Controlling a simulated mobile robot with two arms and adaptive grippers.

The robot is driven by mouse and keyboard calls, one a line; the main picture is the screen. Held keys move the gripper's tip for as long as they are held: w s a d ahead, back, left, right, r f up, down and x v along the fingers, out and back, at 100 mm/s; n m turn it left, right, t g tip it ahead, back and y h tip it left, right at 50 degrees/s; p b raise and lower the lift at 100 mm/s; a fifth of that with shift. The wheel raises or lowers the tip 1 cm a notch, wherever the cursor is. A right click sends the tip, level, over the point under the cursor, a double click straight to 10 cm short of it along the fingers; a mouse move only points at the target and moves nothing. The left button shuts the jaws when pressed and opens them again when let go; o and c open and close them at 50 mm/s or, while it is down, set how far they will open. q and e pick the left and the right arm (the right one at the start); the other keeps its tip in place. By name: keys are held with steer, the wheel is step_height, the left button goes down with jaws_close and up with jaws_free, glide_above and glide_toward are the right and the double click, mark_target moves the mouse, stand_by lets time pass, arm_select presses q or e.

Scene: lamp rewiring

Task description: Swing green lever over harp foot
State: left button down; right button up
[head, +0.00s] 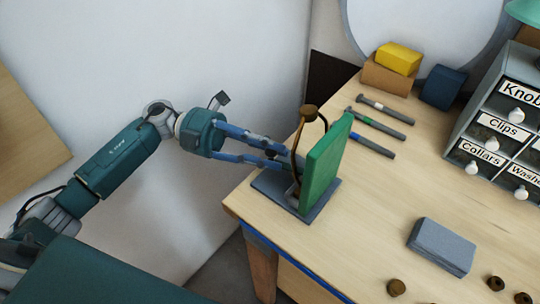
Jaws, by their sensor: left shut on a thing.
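A green upright slab (327,160), seemingly the green lever, stands on edge over a dark grey base plate (268,185) at the table's near left corner. A thin brown harp (294,150) with a round brown knob (308,112) on top rises just left of the slab. My left gripper (288,157) reaches in from the left. Its blue fingers are shut on the harp's left side, low down, close to the slab. The fingertips and the harp foot are partly hidden, and I cannot tell whether the slab touches the foot. My right gripper is out of view.
Several grey tools (375,133) lie behind the slab. A yellow block on a cardboard box (388,77) and a dark blue box (443,87) stand at the back. A labelled drawer cabinet (490,125) is at right. A grey block (441,247) and small brown knobs lie in front.

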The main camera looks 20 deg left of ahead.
arm_select(q)
steer(key=shift+w+r, duration=0.1)
steer(key=shift+r, duration=0.3)
steer(key=c, duration=1.6)
jaws_free()
steer(key=shift+d, duration=0.1)
steer(key=shift+f, duration=0.1)
step_height(320, 180, up, 10)
steer(key=shift+r, duration=0.1)
